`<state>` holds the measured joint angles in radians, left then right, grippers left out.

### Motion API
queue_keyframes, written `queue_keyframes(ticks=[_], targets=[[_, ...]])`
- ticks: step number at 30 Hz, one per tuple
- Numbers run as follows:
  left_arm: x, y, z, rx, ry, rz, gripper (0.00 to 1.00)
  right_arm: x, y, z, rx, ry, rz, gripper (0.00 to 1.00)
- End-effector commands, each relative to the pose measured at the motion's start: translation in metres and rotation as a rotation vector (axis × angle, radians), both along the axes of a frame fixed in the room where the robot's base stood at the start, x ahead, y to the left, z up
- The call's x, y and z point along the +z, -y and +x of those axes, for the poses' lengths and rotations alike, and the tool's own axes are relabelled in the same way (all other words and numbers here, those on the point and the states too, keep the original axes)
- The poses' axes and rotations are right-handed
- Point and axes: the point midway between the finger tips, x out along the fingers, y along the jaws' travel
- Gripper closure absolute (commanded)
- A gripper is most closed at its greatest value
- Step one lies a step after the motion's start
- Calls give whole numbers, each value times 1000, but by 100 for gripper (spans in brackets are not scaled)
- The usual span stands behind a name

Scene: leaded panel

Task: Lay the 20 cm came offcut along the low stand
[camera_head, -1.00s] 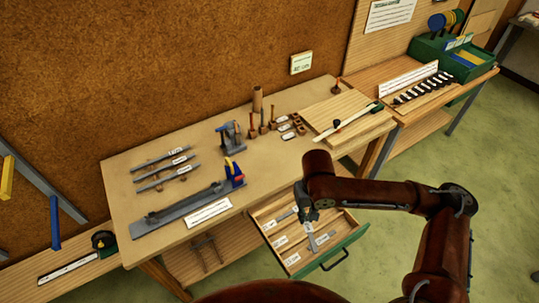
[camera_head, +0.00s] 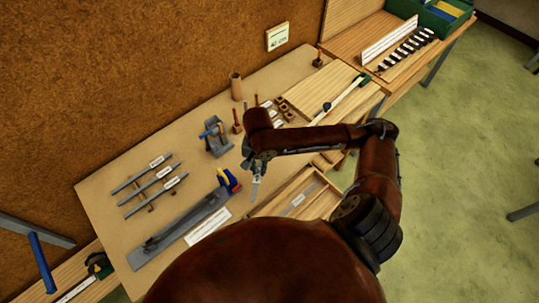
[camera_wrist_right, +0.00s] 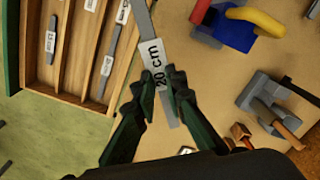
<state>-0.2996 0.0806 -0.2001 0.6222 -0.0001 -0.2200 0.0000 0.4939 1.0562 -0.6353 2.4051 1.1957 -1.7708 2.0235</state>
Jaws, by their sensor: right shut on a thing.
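My right gripper (camera_head: 254,164) is shut on the came offcut (camera_head: 256,188), a thin grey strip. In the right wrist view, the offcut (camera_wrist_right: 145,22) carries a white "20 cm" label between the fingers (camera_wrist_right: 159,88) and sticks out past both sides. It is held near the bench's front edge, beside the blue, yellow and red end of a long grey fixture (camera_head: 185,228). Several labelled grey strips (camera_head: 150,185) lie across narrow brown supports (camera_head: 138,188) at the bench's left; I cannot tell whether these are the low stand. My left gripper is not in view.
The open drawer (camera_head: 322,205) under the bench holds other labelled strips and dividers (camera_wrist_right: 70,75). A grey clamp-like tool (camera_head: 216,137), small wooden-handled tools (camera_head: 237,122) and a board (camera_head: 320,95) stand on the bench. Bare bench top (camera_head: 190,165) lies between strips and fixture.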

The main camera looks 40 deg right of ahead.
Motion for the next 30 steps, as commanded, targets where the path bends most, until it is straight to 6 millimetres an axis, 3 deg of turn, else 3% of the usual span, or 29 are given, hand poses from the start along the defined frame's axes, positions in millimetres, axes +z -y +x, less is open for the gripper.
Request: queue_keyframes(ticks=[1,6,13,17,26,30], targets=[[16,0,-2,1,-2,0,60,4,10,-9,-121,-12,0,100],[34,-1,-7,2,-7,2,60,-1,38,-25,-463,-16,-12,100],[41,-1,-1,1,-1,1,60,-7,58,-32,-660,-15,-26,100],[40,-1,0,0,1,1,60,-16,70,-14,-672,-13,-28,100],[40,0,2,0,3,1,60,-48,107,45,-670,-14,-27,100],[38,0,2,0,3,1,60,-76,117,62,-667,-15,-27,100]])
